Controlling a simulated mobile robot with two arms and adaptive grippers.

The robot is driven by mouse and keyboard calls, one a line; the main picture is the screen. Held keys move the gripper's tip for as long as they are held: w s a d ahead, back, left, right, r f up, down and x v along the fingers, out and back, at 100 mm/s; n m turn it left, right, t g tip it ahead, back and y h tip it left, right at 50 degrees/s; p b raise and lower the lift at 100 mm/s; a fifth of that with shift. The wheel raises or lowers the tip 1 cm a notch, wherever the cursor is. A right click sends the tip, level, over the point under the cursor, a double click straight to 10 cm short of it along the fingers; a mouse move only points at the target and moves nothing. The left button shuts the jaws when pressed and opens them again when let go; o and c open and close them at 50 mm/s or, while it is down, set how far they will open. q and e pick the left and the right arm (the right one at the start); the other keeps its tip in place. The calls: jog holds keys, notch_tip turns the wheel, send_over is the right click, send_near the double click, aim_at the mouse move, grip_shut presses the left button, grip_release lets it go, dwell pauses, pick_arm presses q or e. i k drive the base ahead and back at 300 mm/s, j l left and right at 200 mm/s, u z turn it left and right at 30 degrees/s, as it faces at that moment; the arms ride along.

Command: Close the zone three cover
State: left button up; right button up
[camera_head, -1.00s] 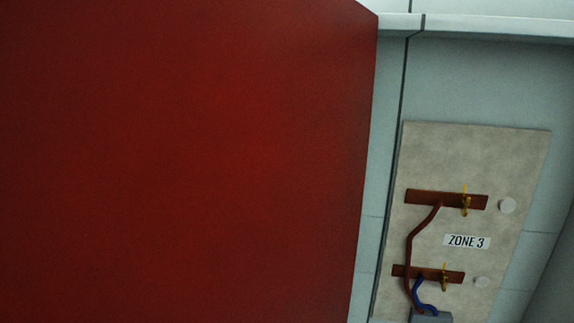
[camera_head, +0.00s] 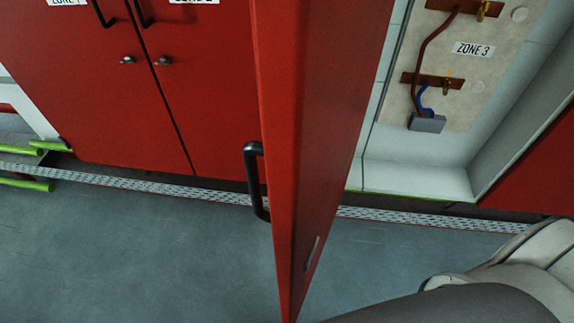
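The zone three cover (camera_head: 322,130) is a red door standing open, seen nearly edge-on in the middle of the head view. Its black handle (camera_head: 254,180) is on the left face, near the free edge. To its right is the open zone three compartment (camera_head: 420,180), with a pale board (camera_head: 505,50) labelled ZONE 3 (camera_head: 473,49), copper bars, and red and blue cables running to a grey box (camera_head: 427,123). Part of my arm shows at the lower right, apart from the handle. Neither gripper is in view.
Closed red doors (camera_head: 120,100) labelled ZONE 1 and, partly cut off, another zone stand at the left. Green rails (camera_head: 28,183) are at the far left. A perforated strip (camera_head: 140,185) runs along the cabinet base. The grey floor (camera_head: 130,250) in front is clear.

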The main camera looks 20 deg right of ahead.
aim_at(317, 62)
jog(key=j+z, duration=0.3)
jog(key=j, duration=0.35)
jog(key=i+j+z, duration=0.1)
jog(key=z, duration=0.3)
jog(key=i+j+z, duration=0.1)
jog(key=z, duration=0.35)
jog(key=i+j+z, duration=0.1)
jog(key=z, duration=0.3)
jog(key=j+z, duration=0.3)
jog(key=z, duration=0.15)
jog(key=k+j+u, duration=0.15)
jog(key=k+j, duration=0.25)
jog(key=k+j+u, duration=0.1)
jog(key=k+j, duration=0.25)
jog(key=j, duration=0.3)
